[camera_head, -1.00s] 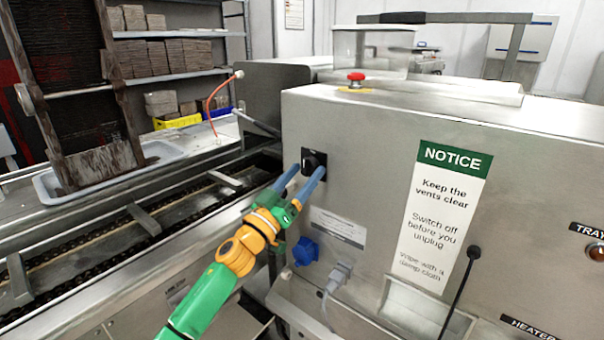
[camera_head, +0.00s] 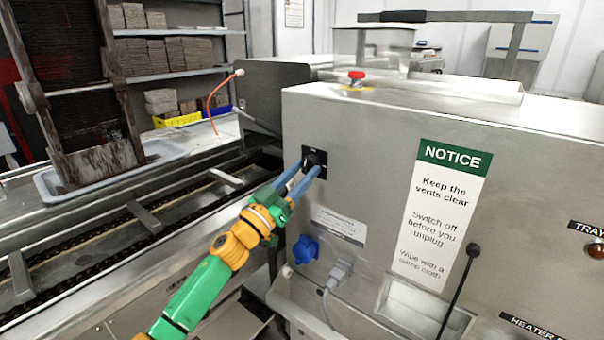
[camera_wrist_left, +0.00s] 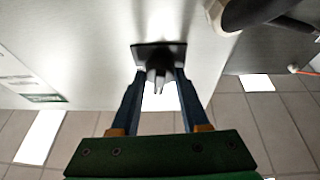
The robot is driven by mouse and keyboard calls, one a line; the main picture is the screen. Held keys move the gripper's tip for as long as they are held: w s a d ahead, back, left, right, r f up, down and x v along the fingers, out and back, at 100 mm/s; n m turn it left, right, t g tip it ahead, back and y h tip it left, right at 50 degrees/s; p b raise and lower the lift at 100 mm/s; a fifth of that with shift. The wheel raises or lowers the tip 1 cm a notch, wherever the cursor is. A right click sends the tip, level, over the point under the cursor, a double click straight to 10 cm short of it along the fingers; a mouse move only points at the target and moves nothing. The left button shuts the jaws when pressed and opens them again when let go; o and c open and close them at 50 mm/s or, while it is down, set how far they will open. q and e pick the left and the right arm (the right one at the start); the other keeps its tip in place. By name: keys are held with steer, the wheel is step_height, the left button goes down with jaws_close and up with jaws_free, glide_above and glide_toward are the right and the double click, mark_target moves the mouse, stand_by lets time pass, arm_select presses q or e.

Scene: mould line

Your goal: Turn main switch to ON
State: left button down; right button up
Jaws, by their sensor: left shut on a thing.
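The main switch (camera_head: 314,158) is a black rotary knob on a dark square plate, set in the left part of the steel machine's panel. My left gripper (camera_head: 308,172) reaches up to it from the lower left, with its two blue fingers on either side of the knob. In the left wrist view the knob (camera_wrist_left: 158,77) sits between the fingertips of my left gripper (camera_wrist_left: 159,82), which is shut on it. The fingers hide part of the knob, and I cannot read its setting. My right gripper does not show.
The steel machine (camera_head: 375,130) carries a green and white notice (camera_head: 440,210) and a red button (camera_head: 356,77) on top. Below the switch are a blue socket (camera_head: 305,250) and a grey plug (camera_head: 340,272) with a cable. A conveyor (camera_head: 130,235) runs along the left.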

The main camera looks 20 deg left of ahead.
arm_select(q)
steer(key=m, duration=0.2)
steer(key=m+g+h, duration=0.1)
steer(key=m, duration=0.1)
steer(key=m+g+h, duration=0.1)
steer(key=m, duration=0.1)
steer(key=shift+a+r, duration=0.1)
steer(key=shift+a, duration=0.15)
steer(key=m+g, duration=0.1)
steer(key=m, duration=0.2)
steer(key=m+g+h+p, duration=0.1)
steer(key=m, duration=0.2)
steer(key=m+g+h+p, duration=0.1)
steer(key=m+g, duration=0.1)
steer(key=m, duration=0.2)
steer(key=shift+w+a+r, duration=0.15)
steer(key=shift+a+r, duration=0.05)
steer(key=shift+r, duration=0.15)
steer(key=shift+r+m+g+p, duration=0.1)
steer(key=shift+m+g+p, duration=0.55)
steer(key=shift+m, duration=1.05)
steer(key=shift+y, duration=0.3)
steer(key=shift+c, duration=2)
jaws_free()
